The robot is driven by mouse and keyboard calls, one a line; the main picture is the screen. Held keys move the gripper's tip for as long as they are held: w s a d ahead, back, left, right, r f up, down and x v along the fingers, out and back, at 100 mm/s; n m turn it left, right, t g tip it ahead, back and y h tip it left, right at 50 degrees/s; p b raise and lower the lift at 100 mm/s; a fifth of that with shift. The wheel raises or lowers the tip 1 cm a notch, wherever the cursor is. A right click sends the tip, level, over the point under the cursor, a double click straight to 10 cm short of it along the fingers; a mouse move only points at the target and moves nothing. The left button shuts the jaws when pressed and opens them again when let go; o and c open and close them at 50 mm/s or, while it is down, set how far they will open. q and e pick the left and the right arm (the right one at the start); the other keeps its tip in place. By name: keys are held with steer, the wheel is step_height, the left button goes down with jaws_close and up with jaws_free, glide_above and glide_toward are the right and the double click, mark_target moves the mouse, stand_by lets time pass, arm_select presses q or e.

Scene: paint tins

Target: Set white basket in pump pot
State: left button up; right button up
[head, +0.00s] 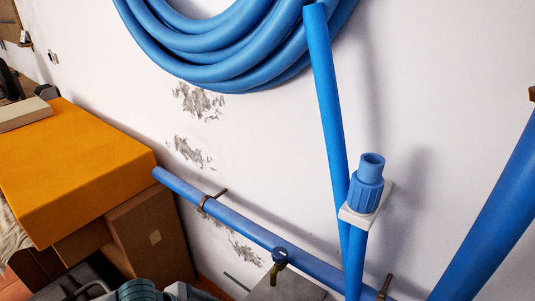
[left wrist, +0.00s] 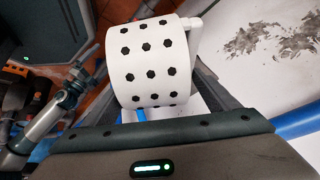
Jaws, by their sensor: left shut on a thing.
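The white basket (left wrist: 150,62), a white cylinder with rows of black holes and a small stub at its upper right, fills the middle of the left wrist view. My left gripper (left wrist: 155,88) is shut on it, with dark fingers at its left and right sides. The basket lies across the view and hides what is behind it. I cannot make out the pump pot in either view. Neither the basket nor a gripper can be made out in the head view.
A blue pipe (head: 240,229) runs low along the white wall, with a tap (head: 279,265). A vertical blue pipe (head: 328,110) and a coiled blue hose (head: 215,68) are on the wall. An orange-topped box (head: 75,165) stands left.

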arm_select(q)
steer(key=w+a+r+n+t+y, duration=0.1)
steer(key=w+a+r+n+y, duration=0.1)
steer(key=r+n, duration=0.3)
steer(key=w+a+r+n+t+y, duration=0.1)
steer(key=w+a+r+n+y, duration=0.1)
steer(key=r, duration=0.7)
steer(key=w+a+r+n+y, duration=0.2)
steer(key=w+r+n, duration=0.3)
steer(key=r+n, duration=0.3)
steer(key=shift+w+a+n+t+y, duration=0.15)
steer(key=shift+w+n+t+y, duration=0.2)
steer(key=shift+y, duration=0.45)
steer(key=shift+f, duration=0.1)
